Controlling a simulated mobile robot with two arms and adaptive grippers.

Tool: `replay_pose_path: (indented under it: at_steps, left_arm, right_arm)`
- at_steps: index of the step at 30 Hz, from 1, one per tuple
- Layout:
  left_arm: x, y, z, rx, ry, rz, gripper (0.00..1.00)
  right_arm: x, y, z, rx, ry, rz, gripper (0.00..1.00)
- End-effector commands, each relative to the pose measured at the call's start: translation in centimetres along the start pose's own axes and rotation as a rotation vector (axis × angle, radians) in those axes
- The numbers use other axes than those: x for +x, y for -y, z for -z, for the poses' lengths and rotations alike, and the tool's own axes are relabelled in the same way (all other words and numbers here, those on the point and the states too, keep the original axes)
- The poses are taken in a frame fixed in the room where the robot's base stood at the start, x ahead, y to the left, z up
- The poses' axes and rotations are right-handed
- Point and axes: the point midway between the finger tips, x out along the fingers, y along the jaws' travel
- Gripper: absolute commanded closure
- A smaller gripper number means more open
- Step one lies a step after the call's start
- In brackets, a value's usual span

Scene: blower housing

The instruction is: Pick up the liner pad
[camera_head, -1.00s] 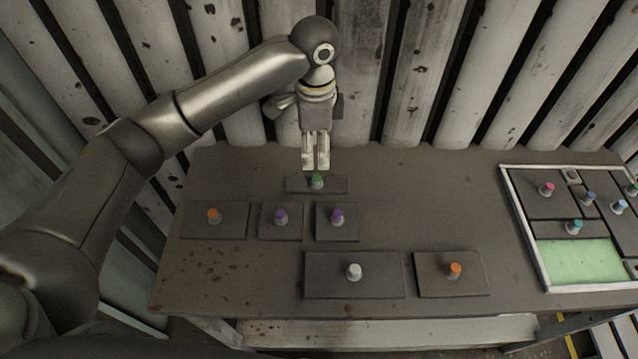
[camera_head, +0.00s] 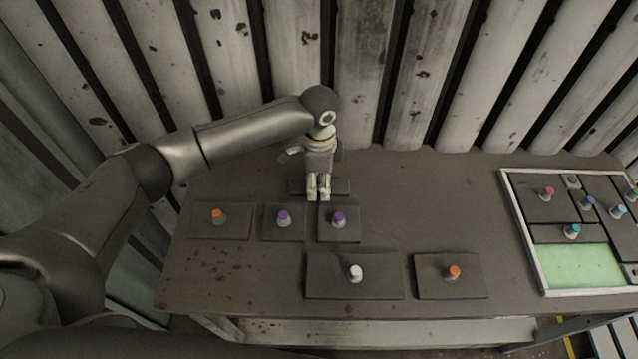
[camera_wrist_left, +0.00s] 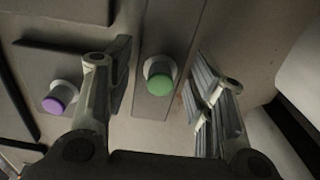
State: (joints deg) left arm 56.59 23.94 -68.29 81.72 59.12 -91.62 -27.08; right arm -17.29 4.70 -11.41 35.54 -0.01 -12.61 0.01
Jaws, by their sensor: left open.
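Several flat dark pads with coloured knobs lie on the table; the pictures do not say which is the liner pad. The narrow pad (camera_head: 342,187) at the back lies under my left gripper (camera_head: 319,196), which hides its middle in the head view. In the left wrist view this narrow pad (camera_wrist_left: 152,107) carries a green-topped knob (camera_wrist_left: 160,76). The left gripper is open, pointing down, with one finger on each side of the green knob and nothing held. My right gripper is not in view.
Pads with purple knobs (camera_head: 338,236) (camera_head: 283,236) and an orange knob (camera_head: 205,231) lie close in front. Larger white-knob (camera_head: 325,287) and orange-knob (camera_head: 430,288) pads lie nearer. A framed tray (camera_head: 542,287) with a green floor and several pads stands right. A ribbed wall stands behind.

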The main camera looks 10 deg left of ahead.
Motion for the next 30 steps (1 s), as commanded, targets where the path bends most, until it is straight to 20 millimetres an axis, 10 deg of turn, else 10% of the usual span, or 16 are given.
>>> replay_pose_path:
  at_steps: [6,14,30]
  left_arm:
    - [0.1,0.0,0.0,0.0,-0.001,0.001,0.51]
    - [0.1,0.0,0.1,0.0,-0.001,0.001,0.85]
    - [-2.6,0.1,0.1,0.001,-0.005,0.004,0.85]
  right_arm:
    - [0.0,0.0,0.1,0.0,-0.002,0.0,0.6]
    - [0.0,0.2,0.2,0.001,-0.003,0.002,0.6]
    - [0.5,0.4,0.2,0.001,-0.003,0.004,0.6]
